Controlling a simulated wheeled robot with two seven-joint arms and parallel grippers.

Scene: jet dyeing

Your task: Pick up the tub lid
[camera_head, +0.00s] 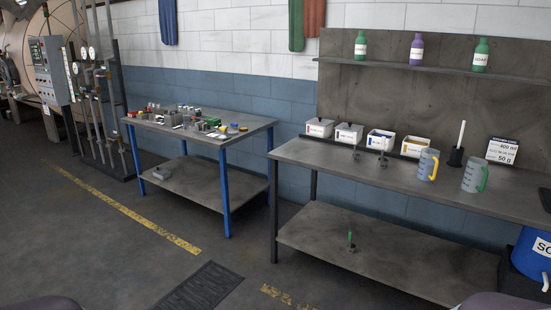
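Several small white labelled tubs stand in a row at the back left of the grey workbench (300,152). The leftmost tub (318,131) and the one beside it (347,137) appear covered by grey lids with small dark knobs: a left lid (320,121) and a second lid (350,127). The third tub (379,143) and the rightmost tub (414,151), with an orange-yellow top, appear to have no such lid; the details are too small to be sure. Neither of my grippers shows. Dark rounded shapes at the bottom corners may be parts of my arms.
A grey jug with a yellow handle (427,164), one with a green handle (474,175), a black holder (455,157) and a sign (502,151) stand right of the tubs. Bottles line the shelf (440,69) above. A cluttered blue-legged table (245,124) stands left. Open floor lies in front.

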